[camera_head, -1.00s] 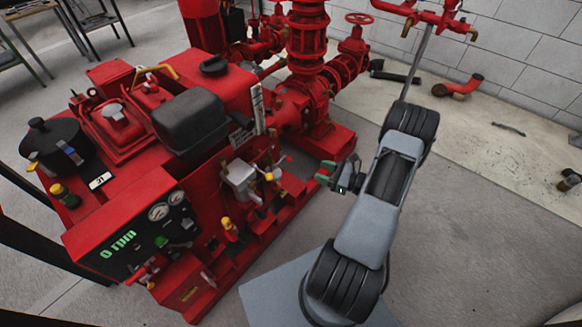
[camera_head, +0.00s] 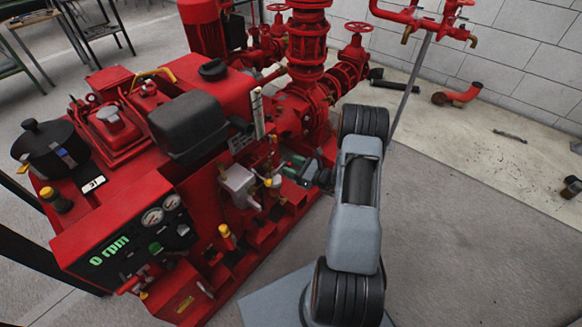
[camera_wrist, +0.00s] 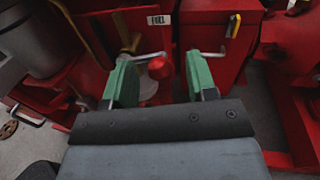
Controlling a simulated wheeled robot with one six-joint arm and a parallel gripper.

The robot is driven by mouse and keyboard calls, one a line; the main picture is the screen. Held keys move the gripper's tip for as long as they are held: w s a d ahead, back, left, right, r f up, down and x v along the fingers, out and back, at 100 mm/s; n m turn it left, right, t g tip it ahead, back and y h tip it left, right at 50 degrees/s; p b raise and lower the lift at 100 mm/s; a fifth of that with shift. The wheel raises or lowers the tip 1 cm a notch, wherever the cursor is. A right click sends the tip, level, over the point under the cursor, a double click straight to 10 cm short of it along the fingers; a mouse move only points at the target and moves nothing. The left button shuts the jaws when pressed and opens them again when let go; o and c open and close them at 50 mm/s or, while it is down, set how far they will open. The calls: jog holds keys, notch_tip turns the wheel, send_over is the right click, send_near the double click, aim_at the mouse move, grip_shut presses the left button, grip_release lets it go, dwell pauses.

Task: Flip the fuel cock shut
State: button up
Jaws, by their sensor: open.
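My gripper (camera_wrist: 158,85) is open, with its two green fingers spread apart and pointing at the red pumpset. In the head view my gripper (camera_head: 290,168) is at the side of the pumpset, right of a grey box. A small label, apparently reading FUEL (camera_wrist: 158,20), is beyond the fingers. A yellow lever (camera_wrist: 133,42) is left of and below the label, near the left fingertip; it looks like the fuel cock's handle, but I cannot be sure. A red round knob (camera_wrist: 160,68) shows between the fingers. Nothing is clearly gripped.
A second yellow-tipped lever (camera_wrist: 235,25) stands beyond the right finger. Metal pipes run close to both fingertips. A grey box (camera_head: 238,185) and a yellow-capped part (camera_head: 226,232) are nearby on the pumpset.

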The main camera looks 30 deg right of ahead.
jog(key=shift+w+a, duration=0.15)
jog(key=shift+w, duration=0.1)
